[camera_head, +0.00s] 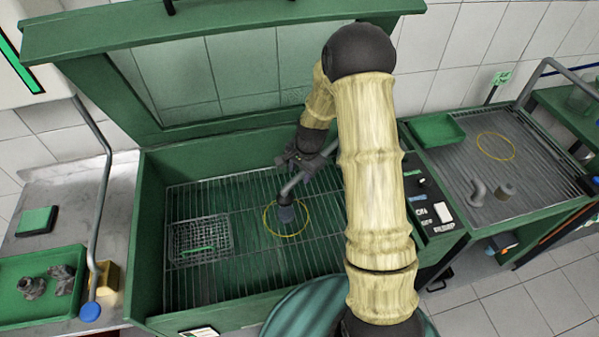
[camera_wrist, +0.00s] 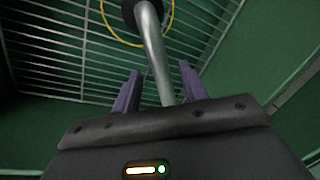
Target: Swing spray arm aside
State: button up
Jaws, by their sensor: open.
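The spray arm is a bent grey metal pipe (camera_head: 291,186) with a dark nozzle head (camera_head: 286,214) hanging over the grate inside the open green washer (camera_head: 150,240). The nozzle overlaps a yellow ring (camera_head: 266,222) marked on the grate. My gripper (camera_head: 292,162) is inside the washer, at the upper part of the pipe. In the wrist view, my gripper (camera_wrist: 157,90) is open, with one finger on each side of the pipe (camera_wrist: 156,50). I cannot tell whether either finger touches it.
A wire basket (camera_head: 201,240) sits on the grate at left. The raised lid (camera_head: 220,70) stands behind. Another pipe with a blue end (camera_head: 90,311) hangs at left, beside a green tray (camera_head: 20,318) of parts. A draining table (camera_head: 450,165) stands at right.

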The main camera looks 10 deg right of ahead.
jog(key=shift+w+a+f, duration=0.15)
jog(key=shift+f, duration=0.65)
grip_shut()
